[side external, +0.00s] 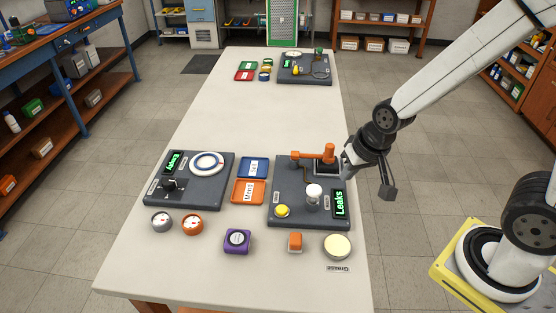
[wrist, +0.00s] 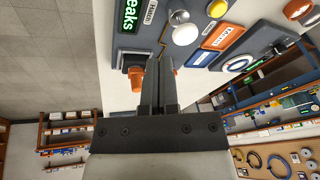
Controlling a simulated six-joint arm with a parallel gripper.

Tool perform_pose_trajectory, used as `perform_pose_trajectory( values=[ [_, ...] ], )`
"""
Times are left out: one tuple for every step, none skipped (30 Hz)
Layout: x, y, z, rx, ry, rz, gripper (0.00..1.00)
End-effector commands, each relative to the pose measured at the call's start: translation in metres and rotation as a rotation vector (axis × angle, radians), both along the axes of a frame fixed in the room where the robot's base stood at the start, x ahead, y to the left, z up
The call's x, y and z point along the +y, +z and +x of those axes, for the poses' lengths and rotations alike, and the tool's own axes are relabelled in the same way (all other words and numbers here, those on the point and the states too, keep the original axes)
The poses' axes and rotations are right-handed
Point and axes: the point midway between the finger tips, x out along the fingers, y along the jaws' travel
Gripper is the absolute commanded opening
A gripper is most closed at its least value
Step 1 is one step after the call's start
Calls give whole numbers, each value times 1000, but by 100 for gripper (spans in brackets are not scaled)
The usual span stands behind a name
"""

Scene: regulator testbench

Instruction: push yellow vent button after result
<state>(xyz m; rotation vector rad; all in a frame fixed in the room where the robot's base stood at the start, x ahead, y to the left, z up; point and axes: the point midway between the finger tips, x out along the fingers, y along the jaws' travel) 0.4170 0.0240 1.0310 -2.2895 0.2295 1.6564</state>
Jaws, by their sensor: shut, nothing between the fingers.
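The yellow vent button (side external: 282,210) sits at the front left of the right-hand dark test panel (side external: 285,180). In the wrist view the button (wrist: 217,8) shows at the top edge. The green-lit display (side external: 339,203) on the panel's right side reads "Leaks"; part of it shows in the wrist view (wrist: 132,12). A white round-topped part (side external: 314,191) stands between button and display. My gripper (side external: 346,165) is at the panel's back right edge, beside the orange clamp (side external: 315,154), apart from the button. In the wrist view its fingers (wrist: 158,65) are shut and empty.
Blue (side external: 253,167) and orange (side external: 248,191) trays lie left of the panel. Another panel (side external: 190,180) with a dial stands further left. The table's middle is clear.

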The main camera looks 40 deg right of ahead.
Motion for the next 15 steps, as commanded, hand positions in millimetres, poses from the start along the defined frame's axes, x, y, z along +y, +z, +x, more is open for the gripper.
perform_pose_trajectory(
  values=[
    [5, -1, 4, -12, -52, 27, 0],
    [8, -1, 7, -20, -89, 44, 0],
    [11, -1, 11, -33, -141, 70, 0],
    [14, -1, 14, -41, -178, 87, 0],
    [17, -2, 17, -50, -216, 107, 0],
    [20, -2, 20, -58, -266, 132, 0],
    [23, -2, 23, -67, -305, 152, 0],
    [25, -2, 25, -74, -341, 171, 0],
    [29, -2, 29, -85, -392, 197, 0],
    [31, -3, 31, -90, -429, 216, 0],
    [34, -3, 34, -98, -468, 237, 0],
    [37, -3, 37, -107, -518, 263, 0],
    [39, -3, 40, -114, -555, 284, 0],
    [42, -3, 42, -120, -593, 304, 0],
    [44, -3, 45, -128, -643, 331, 0]
  ],
)
